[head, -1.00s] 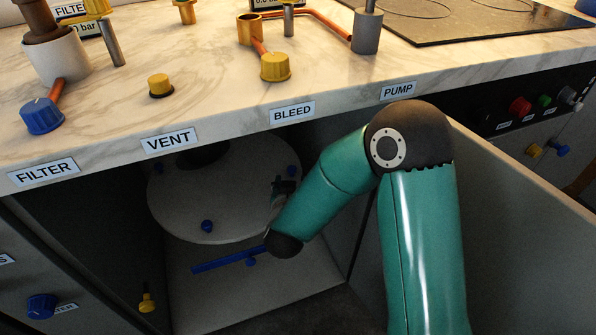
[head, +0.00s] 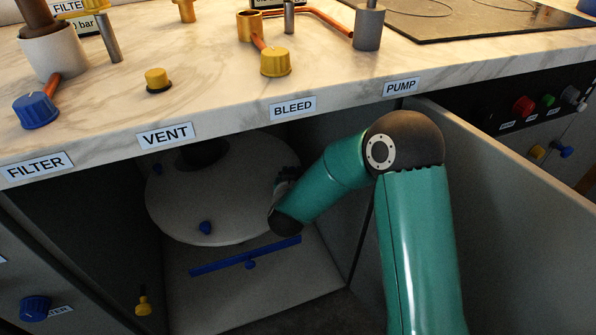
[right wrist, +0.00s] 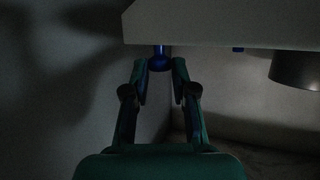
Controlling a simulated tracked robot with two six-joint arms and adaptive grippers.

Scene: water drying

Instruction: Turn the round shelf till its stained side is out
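The round shelf (head: 220,205) is a pale disc inside the open cabinet under the counter, around a dark central post. No stain can be made out on the part that shows. My right arm reaches in to the shelf's right edge, its gripper mostly hidden by the wrist. In the right wrist view my right gripper (right wrist: 160,72) has its fingers apart, with a blue knob (right wrist: 160,60) between and just beyond the tips, under the pale rim (right wrist: 225,27). My left gripper is out of view.
A blue bar (head: 225,264) with a small knob lies below the shelf. The counter edge (head: 230,121) overhangs the opening. The open door panel (head: 520,215) stands to the right of my arm. A yellow knob (head: 143,305) is at lower left.

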